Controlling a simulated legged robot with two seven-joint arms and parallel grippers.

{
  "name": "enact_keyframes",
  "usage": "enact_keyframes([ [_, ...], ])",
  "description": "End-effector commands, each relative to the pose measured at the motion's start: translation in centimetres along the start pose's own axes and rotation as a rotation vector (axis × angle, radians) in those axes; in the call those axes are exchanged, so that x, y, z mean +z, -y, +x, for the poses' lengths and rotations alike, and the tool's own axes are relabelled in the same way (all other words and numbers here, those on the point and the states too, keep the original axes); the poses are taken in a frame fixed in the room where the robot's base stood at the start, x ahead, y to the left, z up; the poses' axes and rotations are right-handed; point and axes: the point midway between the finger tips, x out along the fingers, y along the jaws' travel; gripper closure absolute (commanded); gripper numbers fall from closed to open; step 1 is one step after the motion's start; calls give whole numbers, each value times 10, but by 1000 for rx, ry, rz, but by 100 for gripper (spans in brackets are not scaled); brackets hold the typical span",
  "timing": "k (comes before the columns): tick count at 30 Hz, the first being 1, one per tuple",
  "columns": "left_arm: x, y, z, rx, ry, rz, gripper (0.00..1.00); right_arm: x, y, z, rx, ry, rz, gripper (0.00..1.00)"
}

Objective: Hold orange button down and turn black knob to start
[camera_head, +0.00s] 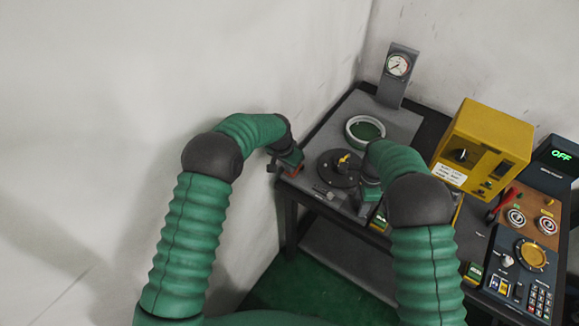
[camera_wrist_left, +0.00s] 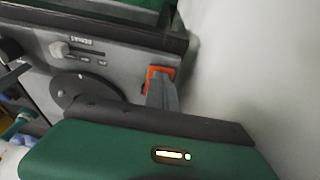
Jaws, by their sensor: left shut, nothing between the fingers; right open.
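The orange button (camera_wrist_left: 158,74) is at the corner of the grey panel, by the wall. It shows as a small reddish patch (camera_head: 294,171) in the head view. My left gripper (camera_head: 286,167) is shut with nothing between its fingers. In the left wrist view its grey fingertips (camera_wrist_left: 161,93) overlap the button and seem to touch it; how far it is pressed cannot be told. My right gripper (camera_head: 364,204) is open low over the panel's front right part. A dark rounded part, seemingly the black knob (camera_wrist_left: 10,49), shows beside it at the left wrist view's edge.
A black disc (camera_head: 334,172) with a yellow piece and a white ring (camera_head: 365,131) lie between and behind the grippers. A slider (camera_wrist_left: 60,50) sits near the button. A gauge (camera_head: 398,66) stands behind; a yellow box (camera_head: 483,145) stands right. The wall is close on the left.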

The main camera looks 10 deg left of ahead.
Motion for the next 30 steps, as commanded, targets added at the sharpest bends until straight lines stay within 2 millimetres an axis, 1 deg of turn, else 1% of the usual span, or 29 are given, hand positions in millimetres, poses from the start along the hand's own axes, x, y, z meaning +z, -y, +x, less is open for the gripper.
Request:
enact_keyframes([
  [5,0,0,0,0,0,0,100,0,0,-3,0,0,1,51],
  [20,0,0,0,-1,-1,0,100,0,0,-48,0,0,1,51],
  [30,-1,0,-2,-1,-1,0,100,0,0,-52,1,0,1,51],
])
